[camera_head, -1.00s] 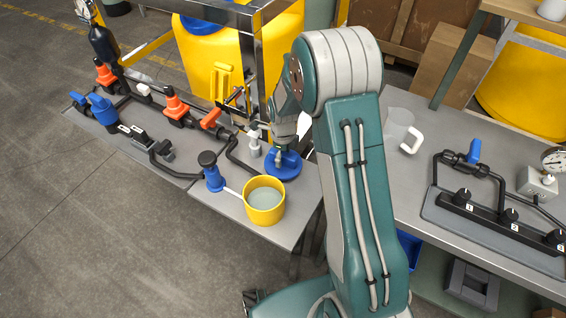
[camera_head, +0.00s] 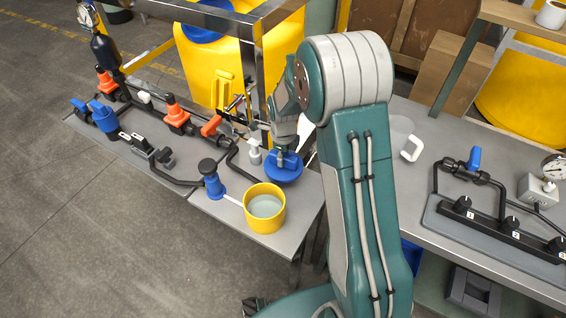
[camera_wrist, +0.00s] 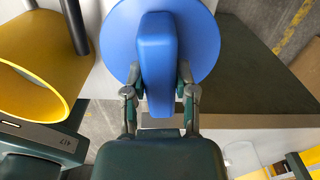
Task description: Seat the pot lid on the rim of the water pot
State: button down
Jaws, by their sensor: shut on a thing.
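The blue pot lid (camera_head: 284,174) is in my gripper, just behind and right of the water pot in the head view. In the wrist view my gripper (camera_wrist: 160,88) is shut on the raised blue handle of the lid (camera_wrist: 205,38), with one finger on each side. The yellow water pot (camera_head: 264,222) stands open on the bench's front corner, with pale water inside. It also shows at the left of the wrist view (camera_wrist: 45,75). The lid is apart from the pot rim. My gripper in the head view (camera_head: 287,150) is partly hidden by my arm.
A blue valve with a black knob (camera_head: 213,185) stands left of the pot, joined by a thin white spout. Pipes with orange and blue handles run along the bench (camera_head: 205,203). A clear jug (camera_head: 402,140) stands on the right bench. A steel frame (camera_head: 250,70) rises behind.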

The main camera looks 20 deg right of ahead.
jog(key=s+d+r, duration=0.2)
jog(key=s+r, duration=0.9)
jog(key=s, duration=0.3)
jog(key=w+a+r+n, duration=0.1)
jog(key=a+n, duration=0.3)
jog(key=a, duration=0.7)
jog(key=shift+w+r+n, duration=0.2)
jog(key=shift+r+n, duration=0.2)
jog(key=shift+r, duration=0.3)
jog(key=shift+d, duration=0.1)
jog(key=shift+f, duration=2.9)
jog(key=shift+f, duration=1.35)
jog(key=shift+c, duration=1.7)
grip_release()
